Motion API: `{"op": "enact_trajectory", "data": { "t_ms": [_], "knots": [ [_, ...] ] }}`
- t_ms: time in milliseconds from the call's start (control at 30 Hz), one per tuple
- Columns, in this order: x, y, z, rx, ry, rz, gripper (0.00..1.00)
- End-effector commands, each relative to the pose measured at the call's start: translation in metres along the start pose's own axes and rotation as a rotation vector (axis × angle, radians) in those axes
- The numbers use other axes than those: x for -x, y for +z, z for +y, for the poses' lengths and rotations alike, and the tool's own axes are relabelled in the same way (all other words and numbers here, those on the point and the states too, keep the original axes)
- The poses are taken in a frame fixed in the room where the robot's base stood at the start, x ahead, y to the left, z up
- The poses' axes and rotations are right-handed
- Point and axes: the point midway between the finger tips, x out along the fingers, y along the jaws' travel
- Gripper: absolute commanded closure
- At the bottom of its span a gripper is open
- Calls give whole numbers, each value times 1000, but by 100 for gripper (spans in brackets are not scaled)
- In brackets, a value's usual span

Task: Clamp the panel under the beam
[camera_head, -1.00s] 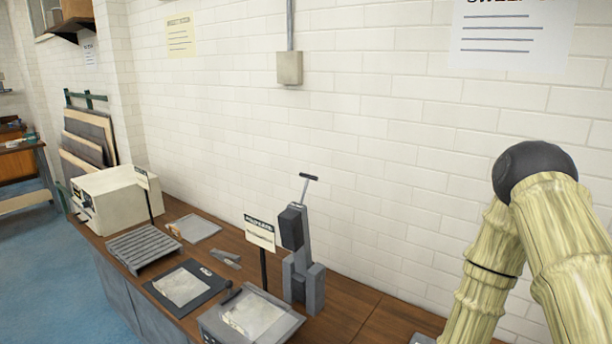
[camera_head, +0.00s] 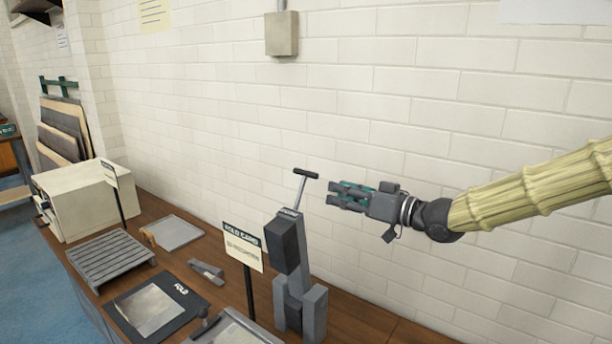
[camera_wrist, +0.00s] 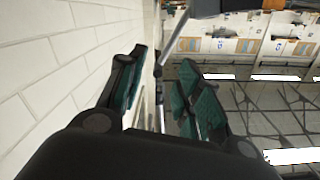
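A grey upright bench tool (camera_head: 288,270) with a dark block on its front stands on the wooden bench. A lever with a dark T-shaped handle (camera_head: 306,174) rises from its top. I cannot tell which part is the beam. A pale sheet (camera_head: 148,308) lies on a dark mat marked FOLD; I cannot tell whether it is the panel. My gripper (camera_head: 332,195) is level with the lever, just right of its handle, pointing left. In the wrist view its teal-padded fingers (camera_wrist: 160,95) are apart. A thin rod shows beyond them, and nothing is visibly gripped.
A sign on a post (camera_head: 243,248) stands just left of the tool. A slatted rack (camera_head: 112,259), a cream box machine (camera_head: 82,203), a shallow tray (camera_head: 174,233) and a small grey tool (camera_head: 206,272) sit farther left. A brick wall (camera_head: 450,230) runs close behind the bench.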

Motion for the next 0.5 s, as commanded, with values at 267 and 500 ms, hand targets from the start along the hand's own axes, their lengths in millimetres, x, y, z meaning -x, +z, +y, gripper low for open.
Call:
{"op": "enact_trajectory", "data": {
  "t_ms": [267, 500],
  "knots": [
    [-8, -24, -7, 38, -25, 28, 65],
    [-40, -25, -8, 36, -24, 26, 65]
  ]
}}
